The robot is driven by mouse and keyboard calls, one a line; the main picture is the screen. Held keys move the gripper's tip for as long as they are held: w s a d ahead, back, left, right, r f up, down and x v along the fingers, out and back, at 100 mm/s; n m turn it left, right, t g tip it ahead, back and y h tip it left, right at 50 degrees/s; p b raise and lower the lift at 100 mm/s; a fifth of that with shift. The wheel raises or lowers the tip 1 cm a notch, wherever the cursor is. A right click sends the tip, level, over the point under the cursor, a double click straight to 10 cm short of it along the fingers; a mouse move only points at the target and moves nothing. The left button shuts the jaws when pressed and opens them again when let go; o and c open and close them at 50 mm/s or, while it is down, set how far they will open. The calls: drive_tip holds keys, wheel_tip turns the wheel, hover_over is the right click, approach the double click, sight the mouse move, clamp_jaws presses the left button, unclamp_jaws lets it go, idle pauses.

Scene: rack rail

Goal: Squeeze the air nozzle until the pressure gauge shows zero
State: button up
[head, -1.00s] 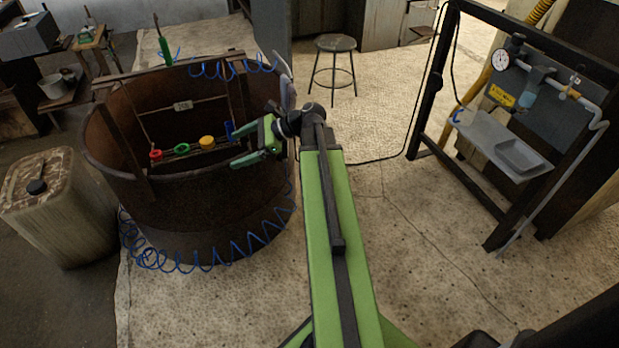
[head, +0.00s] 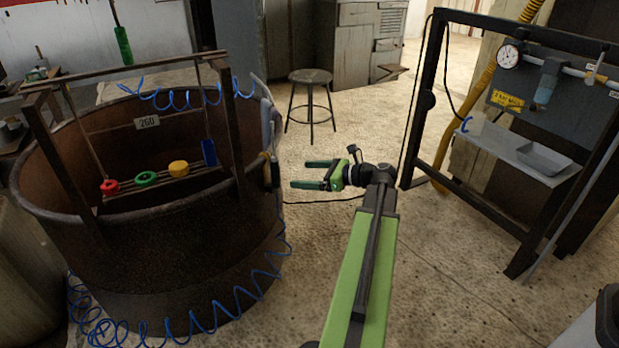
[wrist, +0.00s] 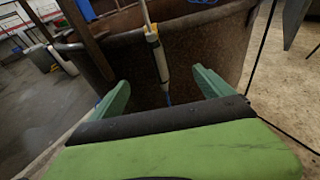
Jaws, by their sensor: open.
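The air nozzle (wrist: 158,58), a slim pale and dark body with a yellow band, hangs upright against the outside of the rusty drum in the wrist view. In the head view it looks like the dark slim piece (head: 275,173) at the drum's right side. My gripper (head: 299,174) is open and empty just right of it, its green fingers pointing left. In the wrist view the nozzle lies between the fingers (wrist: 160,78) in line of sight, apparently beyond their tips. The pressure gauge (head: 509,55), white and round, is on the rack panel; its reading is too small to tell.
The rusty drum (head: 150,245) fills the left, with a rail of coloured rings (head: 146,179) inside it. A blue coiled hose (head: 215,318) loops around its outside. A stool (head: 311,77) stands behind. The black rack frame (head: 421,115) is at right, with clear floor between.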

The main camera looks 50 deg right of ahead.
sight(278, 164)
drive_tip(key=b+x, duration=0.2)
drive_tip(key=x, duration=0.8)
drive_tip(key=shift+w+a, duration=0.25)
drive_tip(key=c, duration=1.9)
drive_tip(key=shift+o, duration=0.2)
drive_tip(key=shift+r+p, duration=1.95)
drive_tip(key=f+v, duration=0.1)
drive_tip(key=v, duration=0.6)
drive_tip(key=shift+s+d+f, duration=0.2)
drive_tip(key=shift+s+f, duration=0.15)
drive_tip(key=shift+s, duration=0.2)
